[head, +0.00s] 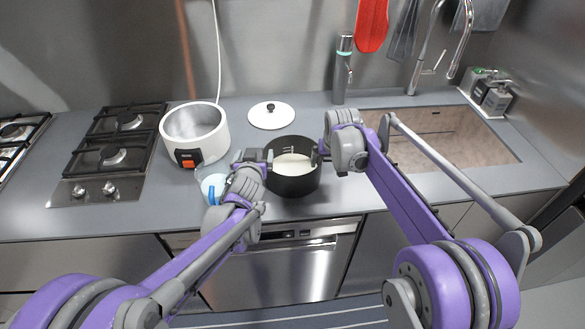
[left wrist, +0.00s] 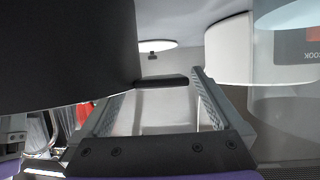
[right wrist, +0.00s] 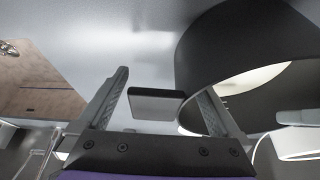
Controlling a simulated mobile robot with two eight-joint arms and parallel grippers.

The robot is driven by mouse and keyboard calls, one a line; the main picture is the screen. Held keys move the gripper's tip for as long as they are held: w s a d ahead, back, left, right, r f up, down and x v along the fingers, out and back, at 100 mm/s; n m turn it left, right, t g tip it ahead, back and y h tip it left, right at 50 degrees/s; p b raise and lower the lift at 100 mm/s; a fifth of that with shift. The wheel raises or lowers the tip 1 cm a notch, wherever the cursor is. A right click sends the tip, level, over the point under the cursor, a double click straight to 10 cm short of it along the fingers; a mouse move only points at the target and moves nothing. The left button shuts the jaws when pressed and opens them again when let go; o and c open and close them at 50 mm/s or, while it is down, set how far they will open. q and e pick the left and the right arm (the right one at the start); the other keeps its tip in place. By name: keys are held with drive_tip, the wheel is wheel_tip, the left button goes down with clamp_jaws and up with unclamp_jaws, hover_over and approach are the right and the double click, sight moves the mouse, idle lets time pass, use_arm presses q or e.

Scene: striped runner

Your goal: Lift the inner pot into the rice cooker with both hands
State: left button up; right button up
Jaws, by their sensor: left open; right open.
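The inner pot (head: 291,187) is a black round pot with pale contents, upright on the counter. The white rice cooker (head: 210,151) stands open to its left, with an orange-red panel in front. My left gripper (head: 254,158) is open at the pot's left side. In the left wrist view the pot's handle (left wrist: 162,81) shows between the fingertips, with the dark pot wall (left wrist: 60,50) beside it. My right gripper (head: 323,152) is open at the right side. In the right wrist view the other handle (right wrist: 155,103) shows between the fingers, beside the pot wall (right wrist: 240,45).
A white lid (head: 285,116) with a dark knob lies behind the pot. A clear jug with a blue handle (head: 211,195) stands in front of the cooker, partly hidden by my left arm. Gas burners (head: 113,156) are at left, a sink (head: 460,140) at right.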

use_arm(q)
drive_tip(key=shift+w+f, duration=0.1)
drive_tip(key=shift+w, duration=0.15)
use_arm(e)
drive_tip(key=shift+f, duration=0.25)
use_arm(q)
clamp_jaws()
use_arm(e)
clamp_jaws()
